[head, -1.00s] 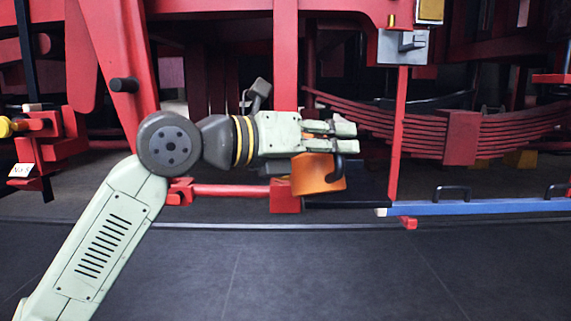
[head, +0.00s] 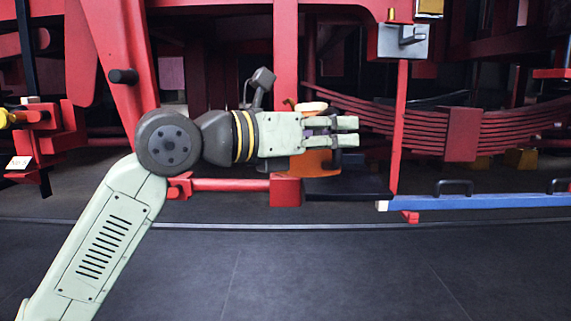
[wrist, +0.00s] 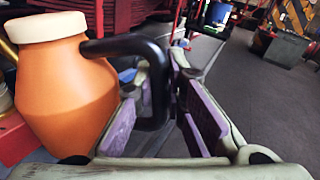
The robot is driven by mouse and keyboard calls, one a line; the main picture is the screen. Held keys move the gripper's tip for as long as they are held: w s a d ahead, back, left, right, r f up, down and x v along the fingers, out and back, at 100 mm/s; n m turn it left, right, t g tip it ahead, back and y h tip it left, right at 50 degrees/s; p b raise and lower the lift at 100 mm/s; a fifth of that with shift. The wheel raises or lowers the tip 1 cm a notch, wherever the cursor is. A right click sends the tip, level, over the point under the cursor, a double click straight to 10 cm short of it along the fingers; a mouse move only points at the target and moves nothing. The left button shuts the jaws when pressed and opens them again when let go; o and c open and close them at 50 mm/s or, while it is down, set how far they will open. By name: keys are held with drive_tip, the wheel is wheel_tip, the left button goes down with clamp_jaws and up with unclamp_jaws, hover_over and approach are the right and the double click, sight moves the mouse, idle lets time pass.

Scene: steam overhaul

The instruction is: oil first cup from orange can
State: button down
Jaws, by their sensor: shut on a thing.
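An orange can (head: 318,160) with a cream cap (head: 310,106) is mostly hidden behind my gripper (head: 356,131) in the head view. In the wrist view the can (wrist: 62,95) stands near upright at the left. Its black handle (wrist: 154,85) runs between the purple-padded fingers of my gripper (wrist: 172,95), which is shut on it. The can is held off the floor. A small brass-coloured piece (head: 391,15) sits on the red frame at upper right; I cannot tell whether it is the first cup.
A grey block (head: 402,42) hangs from the red frame above a thin red post (head: 397,130). A red leaf spring (head: 465,130) lies behind at right. A blue bar with black handles (head: 470,203) runs low at right. The dark floor in front is clear.

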drive_tip(key=shift+r, duration=0.15)
drive_tip(key=shift+r+n+p, duration=0.2)
drive_tip(key=shift+n+p, duration=0.3)
drive_tip(key=shift+n+y+p, duration=0.3)
drive_tip(key=shift+n+p, duration=0.15)
drive_tip(key=shift+n, duration=0.35)
idle(0.4)
drive_tip(key=shift+f+m+b, duration=0.3)
drive_tip(key=shift+b, duration=0.25)
drive_tip(key=shift+f+m+b, duration=0.1)
drive_tip(key=shift+m+b, duration=0.4)
drive_tip(key=shift+m, duration=0.4)
drive_tip(key=shift+r, duration=0.2)
